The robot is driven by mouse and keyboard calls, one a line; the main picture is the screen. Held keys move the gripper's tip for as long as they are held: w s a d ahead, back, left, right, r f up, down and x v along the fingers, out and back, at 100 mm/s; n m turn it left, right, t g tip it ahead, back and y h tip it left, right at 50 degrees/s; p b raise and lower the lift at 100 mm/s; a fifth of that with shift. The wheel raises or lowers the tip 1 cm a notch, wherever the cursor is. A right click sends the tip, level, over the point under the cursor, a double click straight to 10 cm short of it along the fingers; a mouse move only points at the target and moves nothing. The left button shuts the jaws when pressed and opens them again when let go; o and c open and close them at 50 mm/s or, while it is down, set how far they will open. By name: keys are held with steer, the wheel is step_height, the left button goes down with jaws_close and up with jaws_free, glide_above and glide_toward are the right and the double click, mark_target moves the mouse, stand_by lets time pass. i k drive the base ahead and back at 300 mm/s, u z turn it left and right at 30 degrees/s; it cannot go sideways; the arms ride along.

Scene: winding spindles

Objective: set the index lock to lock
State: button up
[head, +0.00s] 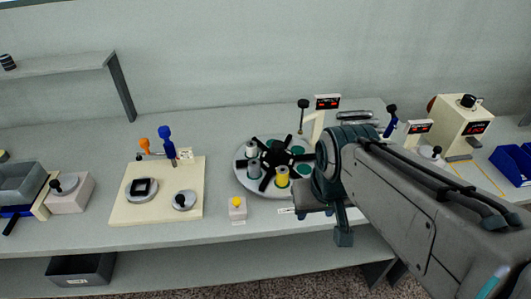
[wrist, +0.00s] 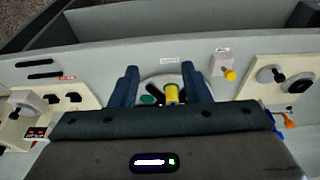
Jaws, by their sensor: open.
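No label reading index lock is legible, so I cannot tell which control it is. A round turntable (head: 240,178) carries a black star-shaped hub (head: 276,158) and several spools, one of them yellow (head: 282,176). A black-knobbed lever (head: 303,104) stands behind it. A blue-handled lever (head: 391,110) stands right of it, partly behind my arm. My gripper (head: 325,212) is open and empty above the bench, at the turntable's front right. In the wrist view, part of the turntable and the yellow spool (wrist: 171,93) show between the fingers (wrist: 160,70).
A small block with a yellow button (head: 237,206) sits in front of the turntable. A cream plate (head: 120,210) left of it bears knobs, with orange (head: 145,146) and blue (head: 166,134) handles behind. A cream box with a display (head: 462,118) and blue bins (head: 513,162) stand right.

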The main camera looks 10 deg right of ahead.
mark_target(237, 201)
steer(key=k, duration=0.5)
steer(key=z, duration=0.85)
steer(key=i, duration=0.75)
steer(key=u, duration=1)
